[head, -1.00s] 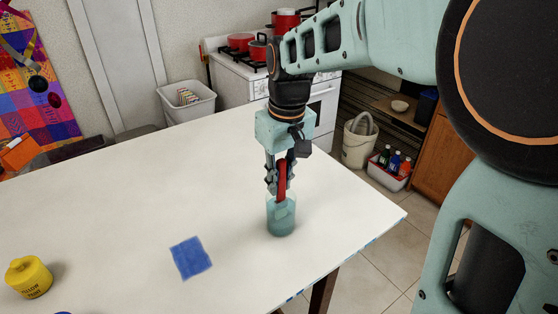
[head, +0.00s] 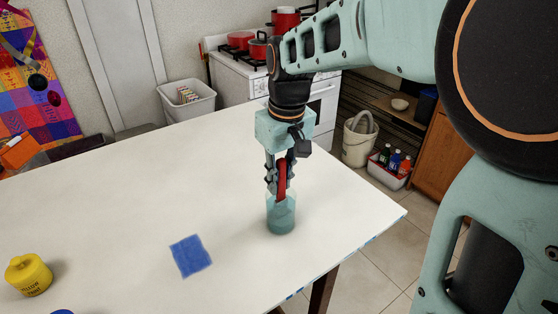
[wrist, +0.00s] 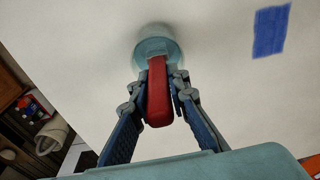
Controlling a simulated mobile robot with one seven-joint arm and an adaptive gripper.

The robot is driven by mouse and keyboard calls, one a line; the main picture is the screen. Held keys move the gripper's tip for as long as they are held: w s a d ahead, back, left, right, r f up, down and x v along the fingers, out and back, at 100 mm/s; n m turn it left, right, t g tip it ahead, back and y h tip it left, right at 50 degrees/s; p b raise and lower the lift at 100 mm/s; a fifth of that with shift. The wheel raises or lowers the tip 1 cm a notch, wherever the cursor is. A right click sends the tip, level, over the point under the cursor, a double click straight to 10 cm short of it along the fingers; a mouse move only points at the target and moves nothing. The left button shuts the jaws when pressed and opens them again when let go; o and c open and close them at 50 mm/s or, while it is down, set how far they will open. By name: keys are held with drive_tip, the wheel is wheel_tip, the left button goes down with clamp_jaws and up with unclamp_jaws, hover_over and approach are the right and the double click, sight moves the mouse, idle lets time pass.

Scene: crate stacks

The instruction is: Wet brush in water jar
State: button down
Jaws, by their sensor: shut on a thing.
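The water jar (head: 281,215) is a clear, bluish jar standing upright on the white table near its right front edge. It also shows in the wrist view (wrist: 153,46). The brush (head: 282,179) has a thick red handle, also seen in the wrist view (wrist: 158,95). My gripper (head: 279,187) is shut on the red handle, right above the jar's mouth, and points down. The brush's lower end reaches into the jar; its bristles cannot be made out.
A yellow paint pot (head: 28,275) stands at the far left, with part of a blue thing (head: 62,311) at the bottom edge. The table between them is clear.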

drive_tip(key=shift+r, duration=0.1)
idle(0.3)
drive_tip(key=shift+r+p, duration=2.9)
drive_tip(key=shift+r, duration=0.5)
